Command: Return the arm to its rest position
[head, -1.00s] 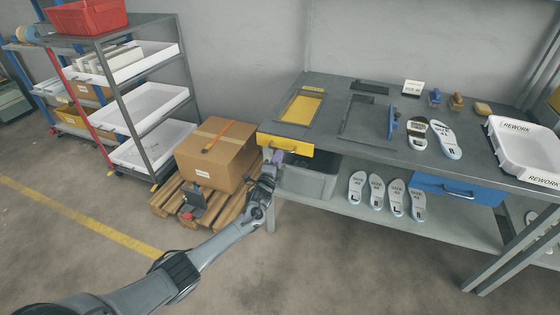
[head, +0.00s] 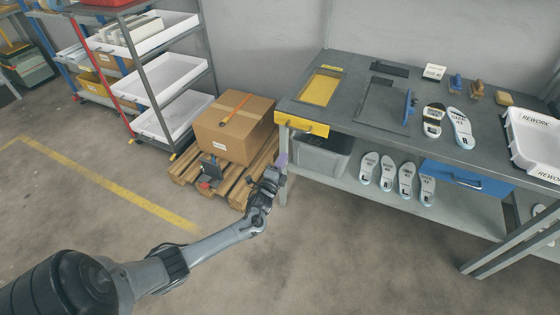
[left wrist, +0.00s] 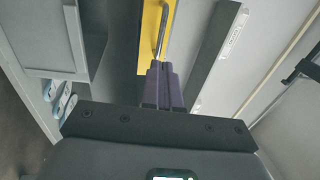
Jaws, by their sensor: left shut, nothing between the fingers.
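My left arm comes in from the lower left in the head view. My left gripper (head: 282,160) is shut and empty, just below and in front of the yellow drawer front (head: 302,125) at the workbench's left end. In the left wrist view the purple fingertips (left wrist: 163,85) are together, pointing toward the yellow drawer front (left wrist: 154,35) and its handle. Whether the fingertips touch it cannot be told. My right gripper is not in view.
A cardboard box (head: 235,125) sits on a pallet (head: 185,165) behind the gripper. The floor (head: 330,265) in front is clear.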

